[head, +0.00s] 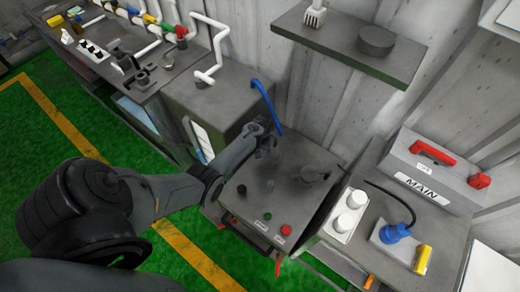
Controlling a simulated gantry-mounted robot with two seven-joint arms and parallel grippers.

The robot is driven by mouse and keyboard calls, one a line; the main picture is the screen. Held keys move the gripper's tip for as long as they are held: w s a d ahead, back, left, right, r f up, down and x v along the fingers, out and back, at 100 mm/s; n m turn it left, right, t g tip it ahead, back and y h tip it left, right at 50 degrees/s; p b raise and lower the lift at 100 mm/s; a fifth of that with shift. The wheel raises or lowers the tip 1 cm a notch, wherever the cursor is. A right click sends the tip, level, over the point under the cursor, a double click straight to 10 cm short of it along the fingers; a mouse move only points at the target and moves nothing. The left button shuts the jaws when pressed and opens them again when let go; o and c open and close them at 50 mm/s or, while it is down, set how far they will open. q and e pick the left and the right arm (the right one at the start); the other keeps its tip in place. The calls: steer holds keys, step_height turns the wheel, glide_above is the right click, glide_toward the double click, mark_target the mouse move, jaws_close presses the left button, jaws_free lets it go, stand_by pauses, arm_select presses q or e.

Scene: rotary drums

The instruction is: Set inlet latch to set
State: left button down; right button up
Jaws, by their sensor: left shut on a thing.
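My left gripper (268,140) reaches in from the left, over the back left of the grey control cabinet (262,197). It is shut at the lower end of a long blue lever (265,100), which slopes up and to the left from the fingers. The fingers hide the exact contact. No readable label marks the inlet latch, so I cannot tell if the blue lever is that latch. A dark grey fitting (314,174) stands on the cabinet top, right of the gripper. My right gripper is not in view.
The cabinet front has a red button (286,230) and a green button (267,216). Right of it are white cylinders (349,212), a blue plug (396,233) and a MAIN box (432,180). A shelf (350,45) overhangs behind. Pipes (207,50) run at upper left.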

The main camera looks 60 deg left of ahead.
arm_select(q)
steer(key=c, duration=1.1)
jaws_free()
steer(key=shift+r, duration=0.1)
steer(key=shift+r+p, duration=1.25)
steer(key=shift+r, duration=4.05)
